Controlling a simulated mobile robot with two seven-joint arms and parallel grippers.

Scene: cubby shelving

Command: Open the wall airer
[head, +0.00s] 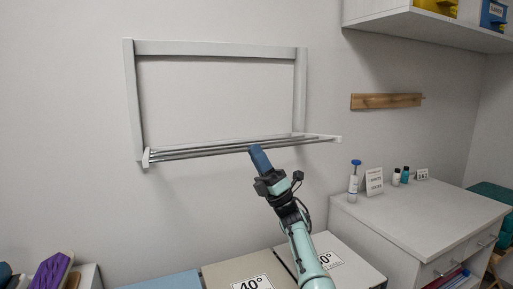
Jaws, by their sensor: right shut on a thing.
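The wall airer (215,49) is a pale frame fixed to the wall in the middle left of the head view. Its rack of thin metal rails (205,151) stands out from the bottom of the frame, roughly level, with pale ends at left and right. My right gripper (257,150) reaches up from below and is shut on the rack's front edge, right of its middle. The blue piece at its tip covers the exact contact. My left gripper is not in view.
A white cabinet (420,214) stands at right, with a blue-topped pump bottle (355,178) and small bottles on it. A wooden rail (386,101) and a wall shelf (430,27) are above. Low boxes marked 40° (225,267) stand below the airer.

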